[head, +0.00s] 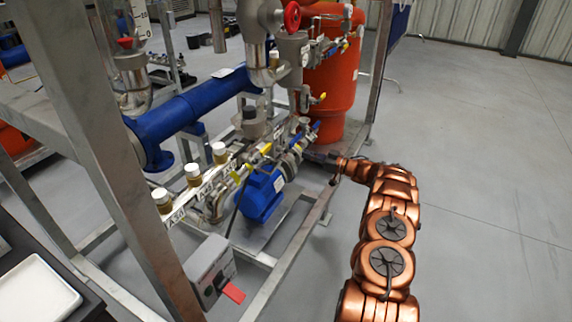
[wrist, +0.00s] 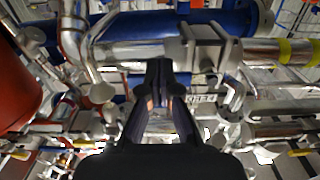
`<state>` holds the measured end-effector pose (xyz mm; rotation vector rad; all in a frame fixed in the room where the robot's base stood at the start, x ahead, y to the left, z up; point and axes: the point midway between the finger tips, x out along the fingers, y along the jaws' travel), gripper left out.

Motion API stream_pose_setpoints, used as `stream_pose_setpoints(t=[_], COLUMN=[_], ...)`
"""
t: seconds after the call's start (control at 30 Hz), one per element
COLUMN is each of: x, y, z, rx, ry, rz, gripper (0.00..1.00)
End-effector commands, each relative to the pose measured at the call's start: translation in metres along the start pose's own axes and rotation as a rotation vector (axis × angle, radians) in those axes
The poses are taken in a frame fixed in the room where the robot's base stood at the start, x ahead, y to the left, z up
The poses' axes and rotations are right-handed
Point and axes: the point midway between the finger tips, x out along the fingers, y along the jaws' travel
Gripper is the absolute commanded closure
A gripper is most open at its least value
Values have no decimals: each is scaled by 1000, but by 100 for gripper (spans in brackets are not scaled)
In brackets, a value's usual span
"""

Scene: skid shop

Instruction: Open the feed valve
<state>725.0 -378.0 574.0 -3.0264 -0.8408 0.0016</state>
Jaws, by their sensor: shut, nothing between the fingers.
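Several valves show on the skid, and I cannot tell which one is the feed valve. Yellow valve handles (head: 266,149) sit on the low pipework beside white label plates. A blue lever (head: 297,147) is near them, and a red handwheel (head: 291,16) is higher up. A yellow handle (wrist: 85,143) shows at lower left there, and another yellow handle (wrist: 300,152) at lower right.
An orange vessel (head: 331,80) stands behind my gripper. A blue motor (head: 261,193) and a switch box (head: 210,268) with a red flap are low on the skid. A grey frame post (head: 100,150) crosses the left. The floor (head: 490,170) to the right is clear.

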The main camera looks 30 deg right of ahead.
Motion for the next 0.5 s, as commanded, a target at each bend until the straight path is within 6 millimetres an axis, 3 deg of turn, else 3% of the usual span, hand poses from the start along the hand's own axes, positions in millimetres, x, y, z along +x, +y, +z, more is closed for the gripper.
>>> stream_pose_setpoints(t=[0.5], x=[-42], y=[0], z=[-2], rx=[0], ry=[1], rz=[2], gripper=[100])
